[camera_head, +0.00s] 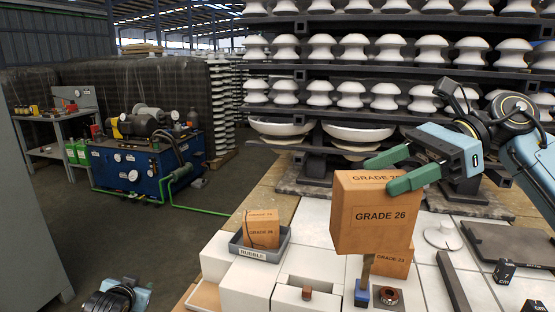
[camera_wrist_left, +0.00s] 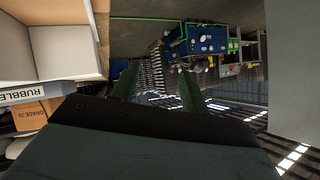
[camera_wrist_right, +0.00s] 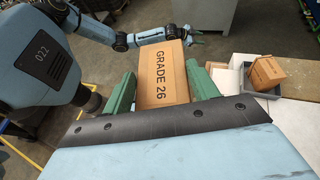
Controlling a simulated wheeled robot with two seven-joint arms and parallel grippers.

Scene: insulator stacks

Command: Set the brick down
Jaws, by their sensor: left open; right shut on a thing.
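My right gripper (camera_head: 398,170) is shut on an orange-brown brick marked GRADE 26 (camera_head: 375,222), its green fingers on either side. The brick is upright and appears held above the white table blocks. It also shows between the fingers in the right wrist view (camera_wrist_right: 163,75). A second brick (camera_head: 393,260), its label partly hidden, stands behind and below it. Another brick (camera_head: 261,228) sits in the grey tray labelled RUBBLE (camera_head: 262,254). My left gripper (camera_wrist_left: 157,90) is open and empty, away from the bricks; its arm shows at the head view's lower left.
Insulator racks stand behind.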

